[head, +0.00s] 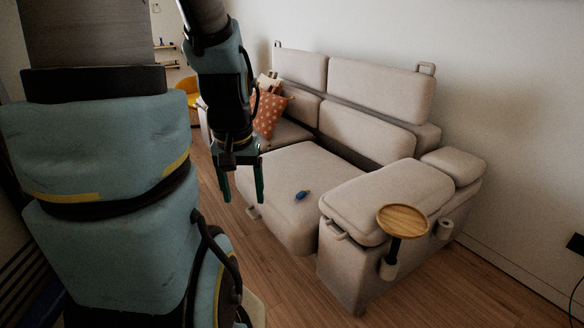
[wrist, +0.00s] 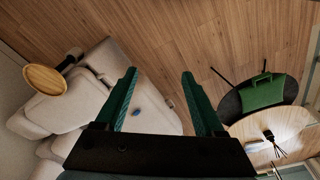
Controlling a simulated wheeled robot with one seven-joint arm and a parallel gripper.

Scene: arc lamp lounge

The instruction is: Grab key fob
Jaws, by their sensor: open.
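The key fob (head: 302,195) is a small blue item with a yellowish end, lying on the beige sofa's chaise seat (head: 285,170). In the wrist view the fob (wrist: 136,112) shows as a small blue spot on the seat, just right of the left finger. My gripper (head: 243,196) is open and empty, with its two green fingers pointing down. In the head view it is above and left of the fob, apart from it. In the wrist view my gripper (wrist: 159,75) has its fingers spread wide.
A round wooden side tray (head: 402,220) stands on a post by the sofa's armrest (head: 375,195). An orange patterned cushion (head: 268,114) lies at the sofa's far end. The wrist view shows a green bag (wrist: 263,92) on a dark round surface. Wooden floor is clear in front.

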